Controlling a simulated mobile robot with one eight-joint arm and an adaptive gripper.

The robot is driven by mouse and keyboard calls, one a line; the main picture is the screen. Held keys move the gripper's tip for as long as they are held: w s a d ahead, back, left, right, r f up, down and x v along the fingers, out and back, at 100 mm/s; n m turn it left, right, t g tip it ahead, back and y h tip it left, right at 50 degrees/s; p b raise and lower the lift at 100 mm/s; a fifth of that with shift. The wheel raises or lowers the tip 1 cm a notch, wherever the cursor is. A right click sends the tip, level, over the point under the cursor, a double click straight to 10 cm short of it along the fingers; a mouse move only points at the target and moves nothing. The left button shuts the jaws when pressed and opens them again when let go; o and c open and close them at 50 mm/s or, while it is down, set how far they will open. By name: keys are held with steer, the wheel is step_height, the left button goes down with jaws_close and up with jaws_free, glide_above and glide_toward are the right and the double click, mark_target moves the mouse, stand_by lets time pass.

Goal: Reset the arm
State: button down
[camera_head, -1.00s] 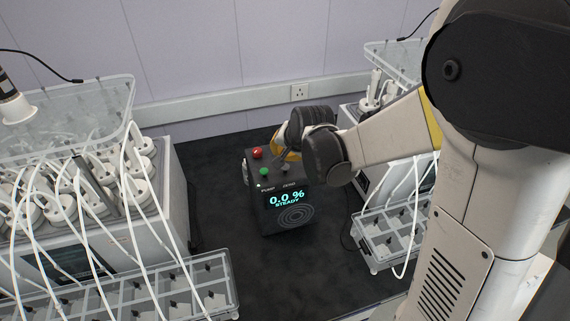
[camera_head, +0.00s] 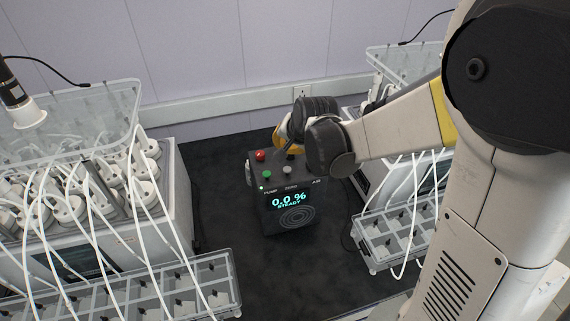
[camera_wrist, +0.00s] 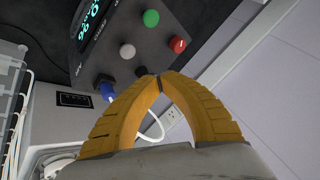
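My gripper (camera_wrist: 157,80) has two yellow ridged fingers whose dark tips meet, with nothing seen between them. In the head view only a bit of yellow of my gripper (camera_head: 281,136) shows; my dark wrist joints hide the rest. The gripper is above and behind the black analyser box (camera_head: 284,217), which reads "0.0 % STEADY". The box's red button (camera_head: 260,155), green button (camera_head: 266,175) and white button (camera_head: 287,170) are uncovered. In the wrist view the tips overlap a black knob (camera_wrist: 143,71) on the box; I cannot tell whether they touch it.
A reactor unit with white-capped bottles and tubes (camera_head: 90,200) stands left, with a clear compartment tray (camera_head: 190,285) before it. Another tray (camera_head: 385,240) stands right. A blue connector (camera_wrist: 106,91) with a white tube plugs into the box. Dark bench is free around the box.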

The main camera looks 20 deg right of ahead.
steer(key=s+f+n+b, duration=0.4)
steer(key=s+f+b, duration=0.2)
steer(key=s+b, duration=0.4)
steer(key=s+f+n+b, duration=0.3)
steer(key=s+f+b, duration=0.4)
steer(key=s, duration=0.8)
steer(key=b, duration=0.3)
steer(key=shift+d+n+h+b, duration=0.2)
steer(key=shift+n+h+b, duration=0.15)
steer(key=shift+n+h, duration=0.05)
